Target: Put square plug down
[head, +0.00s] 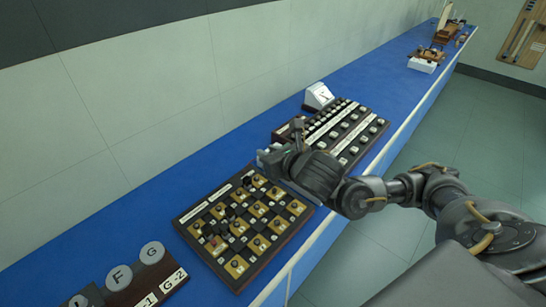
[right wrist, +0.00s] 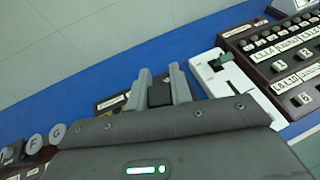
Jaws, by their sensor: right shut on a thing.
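My right gripper (head: 268,155) is at the far end of the arm from the right, near the upper edge of the checkered board (head: 181,222). In the right wrist view its two grey fingers (right wrist: 162,88) are shut on a dark square plug (right wrist: 160,94). The plug is hidden in the head view by the gripper. The board has dark and gold squares with several dark knobs on it. In the right wrist view most of the board is hidden behind the gripper. I cannot tell whether the plug touches anything below. My left gripper is not in view.
A dark panel with white labels and several buttons (head: 345,127) stands beyond the gripper, with a small white meter (head: 319,96) behind it. Round F and G discs (head: 119,278) are at lower left. Blue bench (head: 130,220) is clear along the wall.

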